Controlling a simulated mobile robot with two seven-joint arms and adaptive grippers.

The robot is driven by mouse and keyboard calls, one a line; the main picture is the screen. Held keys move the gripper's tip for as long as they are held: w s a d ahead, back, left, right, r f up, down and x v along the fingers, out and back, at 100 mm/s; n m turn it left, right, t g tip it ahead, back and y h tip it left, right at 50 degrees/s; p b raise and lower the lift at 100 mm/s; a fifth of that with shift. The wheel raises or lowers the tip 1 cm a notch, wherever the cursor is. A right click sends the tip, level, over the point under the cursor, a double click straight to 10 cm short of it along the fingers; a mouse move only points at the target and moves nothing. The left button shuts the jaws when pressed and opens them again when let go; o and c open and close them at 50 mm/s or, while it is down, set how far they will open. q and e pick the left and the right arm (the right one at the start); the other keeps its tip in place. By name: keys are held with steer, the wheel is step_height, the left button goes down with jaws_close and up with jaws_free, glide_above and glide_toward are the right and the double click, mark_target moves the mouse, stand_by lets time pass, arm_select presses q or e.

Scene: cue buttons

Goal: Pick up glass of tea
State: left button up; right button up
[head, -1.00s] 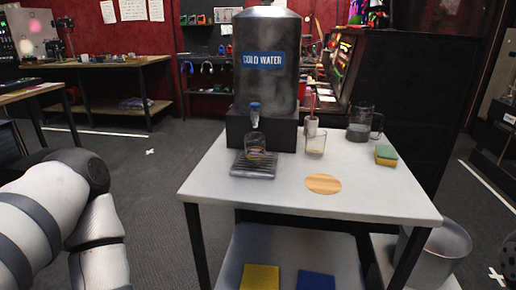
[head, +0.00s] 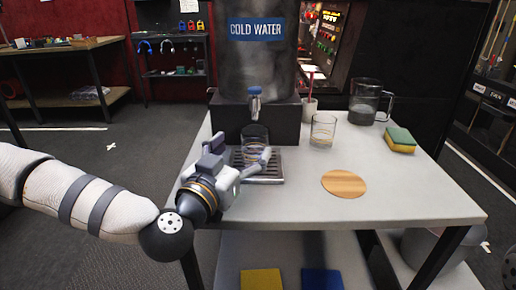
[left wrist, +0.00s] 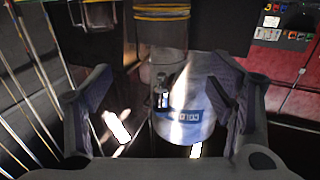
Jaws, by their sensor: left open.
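A clear glass with a little amber liquid (head: 255,135) stands upright on the drip tray under the tap. My left gripper (head: 240,152) is in front of it at the tray's left front edge, open and empty, and partly covers the tray. In the left wrist view, which looks upside down, a glass with amber bands (left wrist: 162,28) shows at the top between the spread fingers of my left gripper (left wrist: 162,68). A second glass (head: 323,130) stands to the right on the table with a little liquid at its bottom.
The cold water dispenser (head: 262,60) with its tap (head: 254,103) stands behind the tray (head: 268,178). The table's front right is clear.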

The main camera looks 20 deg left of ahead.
mark_target(260, 130)
arm_select(q)
steer(key=w, duration=0.7)
steer(key=shift+d+f+b, duration=0.2)
steer(key=shift+f+b, duration=0.15)
steer(key=shift+w, duration=0.55)
steer(key=shift+r, duration=0.15)
steer(key=c, duration=1.6)
arm_select(e)
steer(key=shift+s+f, duration=0.45)
steer(key=shift+f, duration=0.1)
arm_select(q)
steer(key=shift+r, duration=0.15)
steer(key=shift+r, duration=0.6)
steer(key=shift+s+r, duration=0.1)
steer(key=shift+s, duration=0.15)
steer(key=s+p, duration=0.1)
steer(key=s, duration=0.4)
steer(key=s+a+p, duration=0.1)
steer(key=s+p, duration=0.1)
steer(key=s, duration=0.4)
steer(key=s+p, duration=0.1)
steer(key=s, duration=0.5)
steer(key=shift+s+a, duration=0.25)
steer(key=shift+a, duration=0.1)
arm_select(e)
steer(key=w+r+t, duration=0.1)
steer(key=w+r, duration=0.4)
steer(key=shift+w+r+t, duration=0.35)
steer(key=shift+w+t, duration=0.05)
